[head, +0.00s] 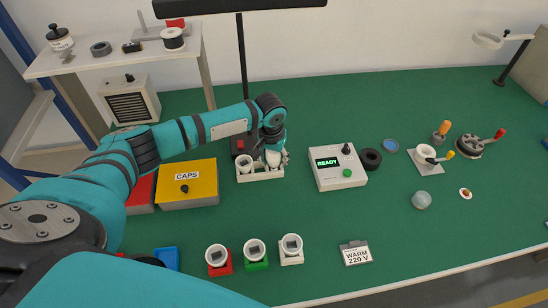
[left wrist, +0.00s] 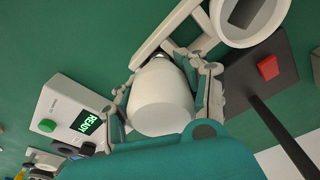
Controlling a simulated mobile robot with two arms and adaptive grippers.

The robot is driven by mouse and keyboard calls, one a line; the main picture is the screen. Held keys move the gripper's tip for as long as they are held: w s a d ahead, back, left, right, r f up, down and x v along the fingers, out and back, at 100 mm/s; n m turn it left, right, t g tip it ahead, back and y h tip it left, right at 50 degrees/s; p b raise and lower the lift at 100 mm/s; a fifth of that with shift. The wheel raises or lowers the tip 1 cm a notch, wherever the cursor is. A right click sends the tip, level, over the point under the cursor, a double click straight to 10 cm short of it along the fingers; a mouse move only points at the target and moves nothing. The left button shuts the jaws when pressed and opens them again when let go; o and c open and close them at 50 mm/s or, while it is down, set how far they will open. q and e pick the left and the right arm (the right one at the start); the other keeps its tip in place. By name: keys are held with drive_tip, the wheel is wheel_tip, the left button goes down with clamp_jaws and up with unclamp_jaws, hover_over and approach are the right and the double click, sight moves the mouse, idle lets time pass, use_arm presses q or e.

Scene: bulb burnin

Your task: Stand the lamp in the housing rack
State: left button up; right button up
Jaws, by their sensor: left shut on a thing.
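My left gripper (head: 274,156) is shut on a white lamp, at the right part of the white housing rack (head: 262,177). In the left wrist view the lamp (left wrist: 160,100) is a smooth, rounded white body between the two fingers, its narrower end towards the rack (left wrist: 160,36). Whether that end is seated in the rack or just above it cannot be told. A white round housing with a dark square inside (head: 245,162) stands in the left part of the rack; it also shows in the left wrist view (left wrist: 275,34). My right gripper is not in view.
A READY tester box (head: 338,177) stands to the right of the rack, a yellow CAPS box (head: 188,190) to the left. Behind the rack is a dark post with a red button (head: 240,144). Three white cups (head: 254,249) on coloured bases stand in front. The mat between is clear.

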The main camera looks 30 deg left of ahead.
use_arm(q)
drive_tip(key=shift+f, duration=0.45)
idle(0.3)
drive_tip(key=o, duration=1.3)
drive_tip(key=shift+o, duration=0.2)
drive_tip(key=r, duration=0.4)
drive_tip(key=s+r, duration=0.1)
drive_tip(key=r, duration=0.7)
drive_tip(key=shift+s, duration=0.2)
